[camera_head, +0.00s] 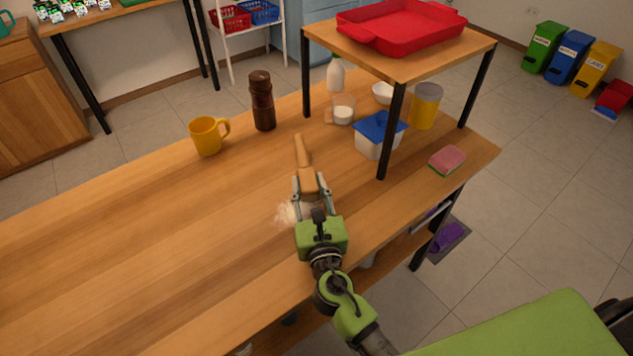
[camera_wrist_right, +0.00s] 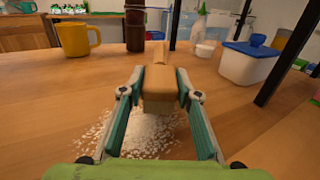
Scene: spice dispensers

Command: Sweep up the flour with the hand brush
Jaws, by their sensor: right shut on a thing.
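My right gripper (camera_head: 311,190) is shut on the wooden hand brush (camera_head: 303,160), low over the table. In the right wrist view the two fingers (camera_wrist_right: 160,100) stand on either side of the brush's block (camera_wrist_right: 160,88), and its handle points away from me. The white flour (camera_head: 285,214) lies on the tabletop beside and beneath the gripper. In the right wrist view the flour (camera_wrist_right: 140,137) spreads as a loose patch below the brush. The bristles are mostly hidden, and I cannot tell whether they touch the table. My left gripper is not in view.
A yellow mug (camera_head: 206,137) and a dark brown grinder (camera_head: 262,100) stand behind left. A blue-lidded container (camera_head: 374,138), a yellow canister (camera_head: 425,106) and a sponge (camera_head: 447,160) stand right, around a black-legged raised shelf (camera_head: 390,125). The table's left part (camera_head: 110,240) is clear.

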